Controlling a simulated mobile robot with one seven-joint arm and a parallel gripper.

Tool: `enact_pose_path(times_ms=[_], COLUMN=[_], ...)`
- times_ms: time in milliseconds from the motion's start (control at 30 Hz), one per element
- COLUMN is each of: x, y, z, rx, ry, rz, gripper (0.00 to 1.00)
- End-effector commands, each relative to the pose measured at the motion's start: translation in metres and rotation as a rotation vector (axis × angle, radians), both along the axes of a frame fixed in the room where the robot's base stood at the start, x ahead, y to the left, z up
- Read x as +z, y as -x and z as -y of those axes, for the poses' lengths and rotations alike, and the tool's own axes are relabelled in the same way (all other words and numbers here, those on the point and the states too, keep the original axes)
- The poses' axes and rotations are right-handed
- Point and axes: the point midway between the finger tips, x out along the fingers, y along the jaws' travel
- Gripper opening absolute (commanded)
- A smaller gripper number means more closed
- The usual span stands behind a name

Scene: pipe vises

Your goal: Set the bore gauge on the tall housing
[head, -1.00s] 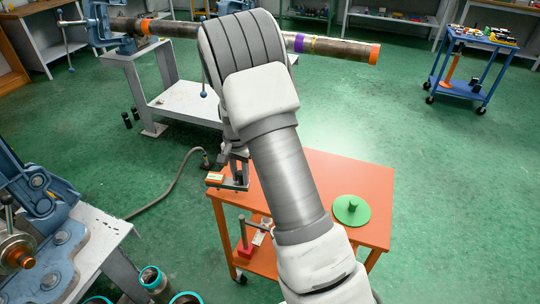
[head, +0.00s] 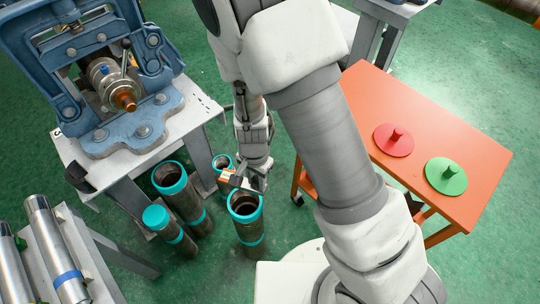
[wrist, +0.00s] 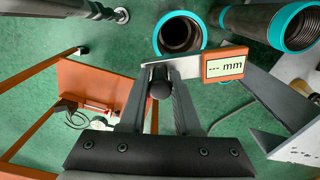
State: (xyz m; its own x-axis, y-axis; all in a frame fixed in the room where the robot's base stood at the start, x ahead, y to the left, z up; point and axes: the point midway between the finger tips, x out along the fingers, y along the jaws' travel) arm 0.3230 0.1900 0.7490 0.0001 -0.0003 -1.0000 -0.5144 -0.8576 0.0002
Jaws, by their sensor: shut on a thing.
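My gripper (head: 250,178) is shut on the bore gauge (head: 224,179), an orange block with a flat grey plate. The wrist view shows its display (wrist: 224,66) reading "--- mm", with the plate between my fingers (wrist: 160,85). The gauge is held in the air near several upright dark pipe housings with teal rims. One housing (head: 246,228) stands just in front of it, another (head: 180,195) to its left, and a small one (head: 222,161) behind. A teal-topped one (head: 172,232) stands at front left. I cannot tell for sure which is the tall housing.
A blue vise (head: 120,110) on a grey bench (head: 200,107) stands at the left. An orange cart (head: 440,130) at the right carries a red disc (head: 393,140) and a green disc (head: 446,175). Metal cylinders (head: 53,250) lie at lower left.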

Motion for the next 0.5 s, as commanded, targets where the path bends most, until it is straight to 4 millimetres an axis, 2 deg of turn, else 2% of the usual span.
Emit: enact_pose_path(times_ms=[133,333,500], x=[-0.005,-0.014,-0.029], y=[0.010,0.011,0.010], z=[-0.003,-0.003,-0.003], rx=[0.013,0.014,0.013], ry=[-0.001,-0.002,-0.002], rz=[0.002,0.001,0.001], gripper=[0.00,0.00,0.00])
